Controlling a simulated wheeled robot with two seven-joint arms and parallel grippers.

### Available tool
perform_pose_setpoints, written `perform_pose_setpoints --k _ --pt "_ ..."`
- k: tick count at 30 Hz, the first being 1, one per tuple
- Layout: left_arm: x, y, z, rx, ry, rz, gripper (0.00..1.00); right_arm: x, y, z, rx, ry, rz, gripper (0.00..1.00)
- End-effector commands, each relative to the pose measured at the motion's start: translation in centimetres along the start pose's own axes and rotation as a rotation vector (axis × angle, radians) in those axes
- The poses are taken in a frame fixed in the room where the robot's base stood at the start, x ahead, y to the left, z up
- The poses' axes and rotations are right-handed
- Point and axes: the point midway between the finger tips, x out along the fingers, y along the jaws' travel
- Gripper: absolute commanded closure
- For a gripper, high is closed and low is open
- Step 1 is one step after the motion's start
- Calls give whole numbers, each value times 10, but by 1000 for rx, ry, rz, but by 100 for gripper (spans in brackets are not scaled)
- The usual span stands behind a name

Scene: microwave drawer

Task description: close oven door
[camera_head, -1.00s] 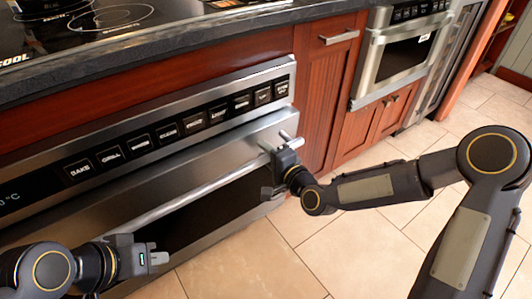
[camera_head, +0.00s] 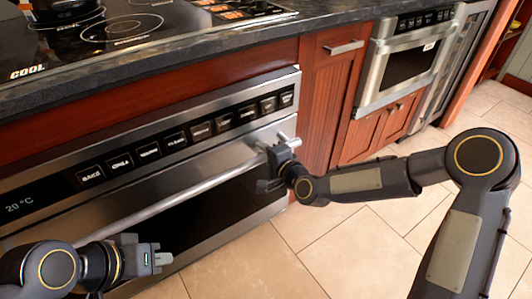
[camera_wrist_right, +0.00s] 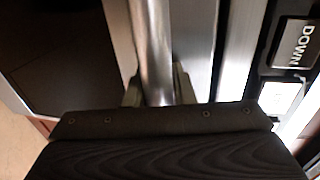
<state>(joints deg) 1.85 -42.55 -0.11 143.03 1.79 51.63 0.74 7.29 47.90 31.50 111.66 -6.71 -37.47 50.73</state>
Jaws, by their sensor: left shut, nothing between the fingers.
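The oven door (camera_head: 258,170) is a steel front with a dark window, below a black button panel (camera_head: 150,150). It stands close to upright; I cannot tell whether a small gap is left at its top. Its long bar handle (camera_head: 185,187) runs across the front. My right gripper (camera_head: 272,168) is at the handle's right end. In the right wrist view the handle (camera_wrist_right: 152,50) passes between the fingers of my right gripper (camera_wrist_right: 157,90); whether they clamp it is unclear. My left gripper (camera_head: 160,258) is shut and empty, in front of the door's lower left.
A dark countertop (camera_head: 200,55) with a cooktop and a pan (camera_head: 68,10) is above the oven. Red wooden cabinets (camera_head: 325,100) and a second steel appliance (camera_head: 405,60) stand to the right. Tiled floor (camera_head: 290,255) is clear in front.

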Motion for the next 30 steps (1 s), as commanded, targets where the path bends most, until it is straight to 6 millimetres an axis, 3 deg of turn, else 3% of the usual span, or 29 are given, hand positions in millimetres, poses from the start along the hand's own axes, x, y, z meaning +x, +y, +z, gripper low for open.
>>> perform_pose_setpoints --k 1,5,17,30 --pt "0 0 0 0 0 0 100 2 -5 -1 -1 4 -13 72" --pt "0 0 0 0 0 0 100 2 -6 -1 -1 4 -14 57" --pt "-1 1 -1 0 0 0 100 -2 -10 0 -5 2 -22 57" --pt "-14 6 -7 0 0 0 100 -70 -2 -2 1 3 -3 57"
